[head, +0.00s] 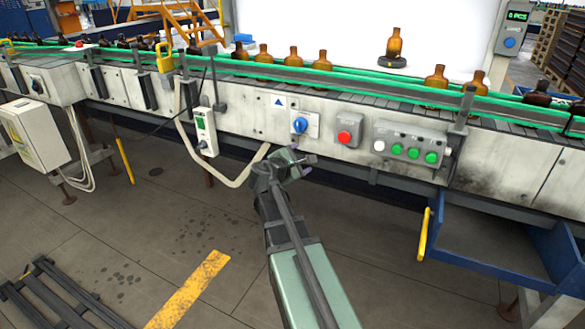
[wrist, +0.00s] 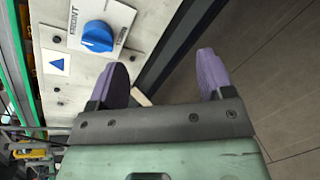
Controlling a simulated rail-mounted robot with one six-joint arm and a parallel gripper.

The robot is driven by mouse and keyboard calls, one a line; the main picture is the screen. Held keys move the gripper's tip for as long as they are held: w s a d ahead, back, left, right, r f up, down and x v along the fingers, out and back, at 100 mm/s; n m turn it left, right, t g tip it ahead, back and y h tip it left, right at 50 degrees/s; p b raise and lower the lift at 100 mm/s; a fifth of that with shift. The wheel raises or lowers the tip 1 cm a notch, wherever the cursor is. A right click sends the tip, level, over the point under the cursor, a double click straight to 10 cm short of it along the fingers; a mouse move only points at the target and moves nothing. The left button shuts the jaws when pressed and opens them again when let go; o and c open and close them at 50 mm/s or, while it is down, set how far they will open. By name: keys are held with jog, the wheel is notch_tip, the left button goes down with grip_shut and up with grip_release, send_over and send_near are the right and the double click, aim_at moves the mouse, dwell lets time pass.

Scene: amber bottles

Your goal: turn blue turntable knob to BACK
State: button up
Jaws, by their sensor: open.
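The blue turntable knob (head: 300,125) sits on a white plate (head: 313,119) on the conveyor's front panel. In the wrist view the knob (wrist: 98,37) is large, with a label that seems to read FRONT on its left and small unreadable lettering on its right. I cannot tell exactly which mark it points to. My gripper (head: 303,166) is below the knob in the head view, apart from it. In the wrist view my gripper (wrist: 164,68) has its two purple fingers spread with nothing between them; the knob lies up and left of the left finger.
A red button (head: 344,136) and a grey box of buttons (head: 411,144) are right of the knob. A white control box (head: 205,131) with a cable is to the left. Amber bottles (head: 293,57) stand along the green-railed conveyor. Floor before the panel is open.

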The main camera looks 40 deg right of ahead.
aim_at(298, 128)
jog(key=w+a+r+n+t+p, duration=0.15)
jog(key=w+r+n+t, duration=0.3)
jog(key=n, duration=0.55)
jog(key=shift+h, duration=0.4)
jog(key=x, duration=1)
jog(key=shift+d, duration=0.45)
jog(key=c, duration=0.9)
